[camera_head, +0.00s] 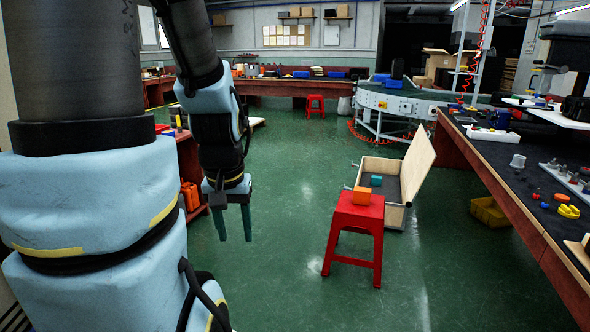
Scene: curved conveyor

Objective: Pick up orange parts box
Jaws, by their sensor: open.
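A small orange parts box (362,196) sits on top of a red stool (357,211) near the middle of the view. My gripper (234,224) hangs at the left with its fingers pointing down. It is open and empty, with two greenish fingers apart. It is well to the left of the stool and not touching the box.
An open wooden crate (396,216) with a raised lid stands behind the stool, with a teal box (376,181) in it. A long workbench (480,160) runs along the right, with a yellow bin (489,212) beneath. The curved conveyor (400,103) is at the back. Green floor is clear between gripper and stool.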

